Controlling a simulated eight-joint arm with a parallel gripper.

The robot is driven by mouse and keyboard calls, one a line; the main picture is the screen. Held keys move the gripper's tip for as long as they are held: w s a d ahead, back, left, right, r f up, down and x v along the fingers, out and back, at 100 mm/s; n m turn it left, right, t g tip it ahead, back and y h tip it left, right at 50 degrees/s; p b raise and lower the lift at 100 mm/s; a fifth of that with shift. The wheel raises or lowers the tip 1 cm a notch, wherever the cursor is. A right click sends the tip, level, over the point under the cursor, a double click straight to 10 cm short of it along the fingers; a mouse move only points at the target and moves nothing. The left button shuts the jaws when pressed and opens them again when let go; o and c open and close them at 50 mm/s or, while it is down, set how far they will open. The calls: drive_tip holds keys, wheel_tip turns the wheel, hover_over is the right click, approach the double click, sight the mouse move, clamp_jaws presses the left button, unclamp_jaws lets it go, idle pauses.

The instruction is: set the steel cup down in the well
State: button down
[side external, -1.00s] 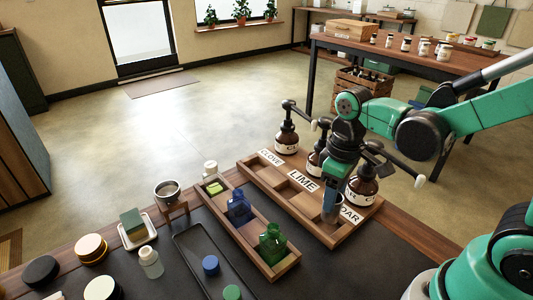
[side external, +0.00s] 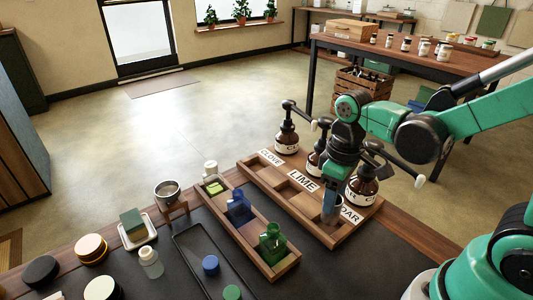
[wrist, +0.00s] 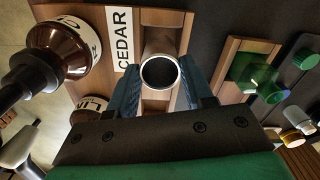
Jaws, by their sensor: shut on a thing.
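The steel cup (wrist: 160,73) is between the two blue fingers of my gripper (wrist: 161,88) in the wrist view, its round mouth facing the camera. My gripper is shut on it. In the side view the cup (side external: 330,210) is at the front end of the wooden rack (side external: 290,196), at the well beside the CEDAR label (wrist: 124,40). The cup and fingers hide most of that well, so I cannot tell whether the cup's base touches its floor.
Brown pump bottles (side external: 287,137) stand along the rack's far side, close to my gripper. A second wooden tray (side external: 257,243) holds a blue bottle (side external: 238,208) and a green bottle (side external: 272,240). A steel bowl (side external: 168,191) sits on a small stand to the left.

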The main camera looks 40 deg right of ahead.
drive_tip(key=shift+f, duration=0.7)
drive_tip(key=shift+f, duration=0.4)
idle(0.5)
drive_tip(key=shift+c, duration=1.3)
unclamp_jaws()
wheel_tip(320, 180, up, 7)
drive_tip(key=m+t, duration=0.1)
drive_tip(key=t, duration=0.1)
drive_tip(key=w+r+m+t, duration=0.1)
drive_tip(key=t, duration=0.1)
drive_tip(key=r+m+t, duration=0.1)
drive_tip(key=t, duration=0.2)
drive_tip(key=shift+w+a+r, duration=0.1)
drive_tip(key=shift+w+a, duration=0.15)
drive_tip(key=shift+w, duration=0.1)
